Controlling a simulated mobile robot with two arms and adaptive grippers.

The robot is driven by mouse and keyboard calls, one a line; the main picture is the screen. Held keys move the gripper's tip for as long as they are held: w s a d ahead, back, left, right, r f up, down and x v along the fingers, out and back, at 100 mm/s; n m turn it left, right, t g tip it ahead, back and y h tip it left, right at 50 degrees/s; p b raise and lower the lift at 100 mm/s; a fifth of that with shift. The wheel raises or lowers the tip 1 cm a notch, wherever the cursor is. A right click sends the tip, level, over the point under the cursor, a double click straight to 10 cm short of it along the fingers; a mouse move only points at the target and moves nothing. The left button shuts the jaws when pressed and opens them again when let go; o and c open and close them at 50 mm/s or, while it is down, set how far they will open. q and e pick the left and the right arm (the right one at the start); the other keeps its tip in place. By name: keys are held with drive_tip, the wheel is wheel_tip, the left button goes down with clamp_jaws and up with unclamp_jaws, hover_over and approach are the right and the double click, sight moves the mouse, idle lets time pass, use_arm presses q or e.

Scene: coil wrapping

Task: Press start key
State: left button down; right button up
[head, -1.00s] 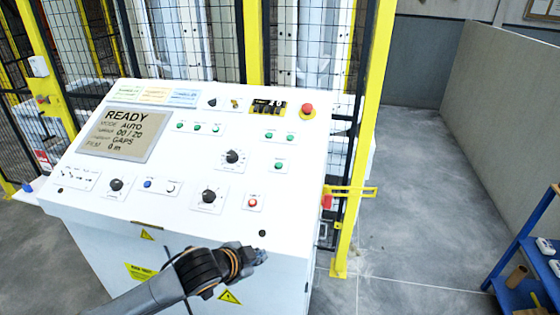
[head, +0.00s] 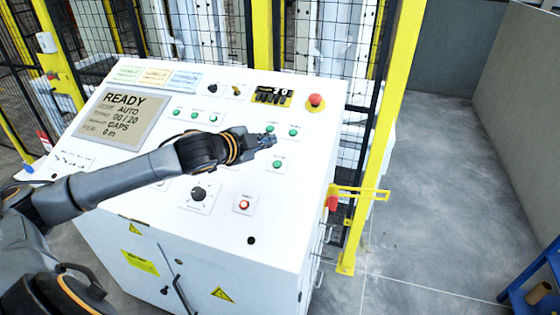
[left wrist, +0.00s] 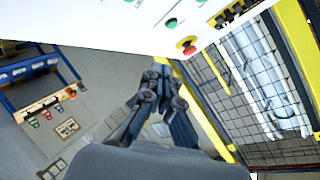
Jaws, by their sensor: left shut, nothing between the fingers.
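The white sloped control panel (head: 225,223) carries several green buttons. Two green buttons, a left one (head: 270,128) and a right one (head: 294,132), sit side by side at the panel's right, and a single green button (head: 277,164) is below them. Their labels are too small to read, so I cannot tell which is the start key. My left gripper (head: 268,140) is shut and empty over the panel, among these buttons. I cannot tell whether it touches the panel. In the left wrist view the shut fingers (left wrist: 161,79) point up toward the panel. My right gripper is not in view.
A red emergency stop (head: 316,101) is at the panel's upper right; it also shows in the left wrist view (left wrist: 187,45). The screen (head: 121,117) reads READY. A yellow fence post (head: 385,125) stands right of the console.

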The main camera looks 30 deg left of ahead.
use_arm(q)
drive_tip(key=b, duration=0.5)
hover_over(277, 164)
drive_tip(key=s, duration=0.3)
wheel_tip(277, 164, down, 6)
drive_tip(key=shift+d+f, duration=0.15)
drive_tip(key=shift+w+f, duration=0.35)
drive_tip(key=shift+f, duration=0.55)
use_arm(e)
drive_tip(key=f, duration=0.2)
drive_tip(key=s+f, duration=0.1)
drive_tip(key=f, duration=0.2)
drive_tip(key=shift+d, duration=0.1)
use_arm(q)
drive_tip(key=shift+w+f, duration=0.1)
drive_tip(key=shift+w+f, duration=0.1)
drive_tip(key=shift+f, duration=0.2)
